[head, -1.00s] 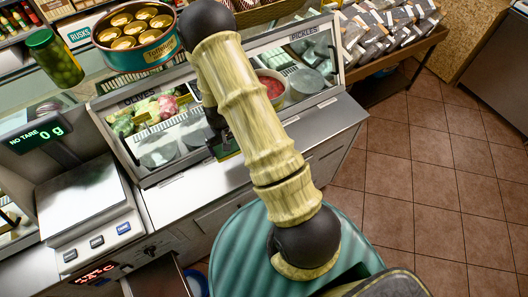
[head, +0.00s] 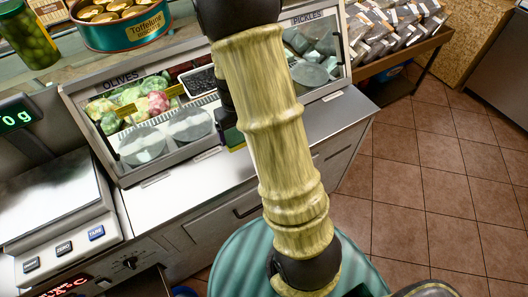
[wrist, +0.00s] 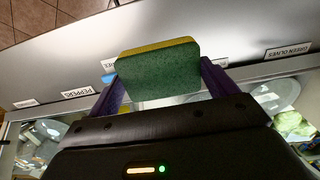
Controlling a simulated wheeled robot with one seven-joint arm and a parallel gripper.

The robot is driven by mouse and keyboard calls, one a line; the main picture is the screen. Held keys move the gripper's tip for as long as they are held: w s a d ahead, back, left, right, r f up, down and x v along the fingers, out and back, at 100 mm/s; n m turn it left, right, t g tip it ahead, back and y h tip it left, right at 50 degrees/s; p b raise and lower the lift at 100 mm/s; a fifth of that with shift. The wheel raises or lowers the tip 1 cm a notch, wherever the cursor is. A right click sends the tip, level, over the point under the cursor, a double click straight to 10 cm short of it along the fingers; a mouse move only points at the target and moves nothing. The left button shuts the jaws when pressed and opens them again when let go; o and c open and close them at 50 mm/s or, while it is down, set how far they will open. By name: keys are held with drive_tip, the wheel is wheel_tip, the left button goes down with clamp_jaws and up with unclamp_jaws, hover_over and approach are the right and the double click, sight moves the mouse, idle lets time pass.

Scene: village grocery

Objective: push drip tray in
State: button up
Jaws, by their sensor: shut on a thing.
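What looks like the drip tray (head: 142,286) sticks out at the bottom left of the head view, below the counter's control panel. It is cut off by the picture edge. My gripper (wrist: 160,72) is shut on a green and yellow sponge (wrist: 158,78), held between its two purple fingers. In the head view the sponge (head: 236,146) shows only partly behind my arm, by the counter top in front of the display case. My gripper is well to the right of the tray and apart from it. The tray does not show in the wrist view.
A scale (head: 55,205) stands left on the counter. A glass display case (head: 145,135) with olives and pickles runs behind the bare counter top (head: 165,205). A biscuit tin (head: 120,25) and an olive jar (head: 30,35) stand above. Tiled floor is free at right.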

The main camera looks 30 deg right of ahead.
wheel_tip(320, 180, down, 6)
drive_tip(key=shift+r+p, duration=0.1)
drive_tip(key=shift+p, duration=0.2)
idle(0.4)
drive_tip(key=shift+f, duration=2.1)
drive_tip(key=shift+f, duration=0.2)
drive_tip(key=o, duration=0.8)
drive_tip(key=shift+r, duration=0.1)
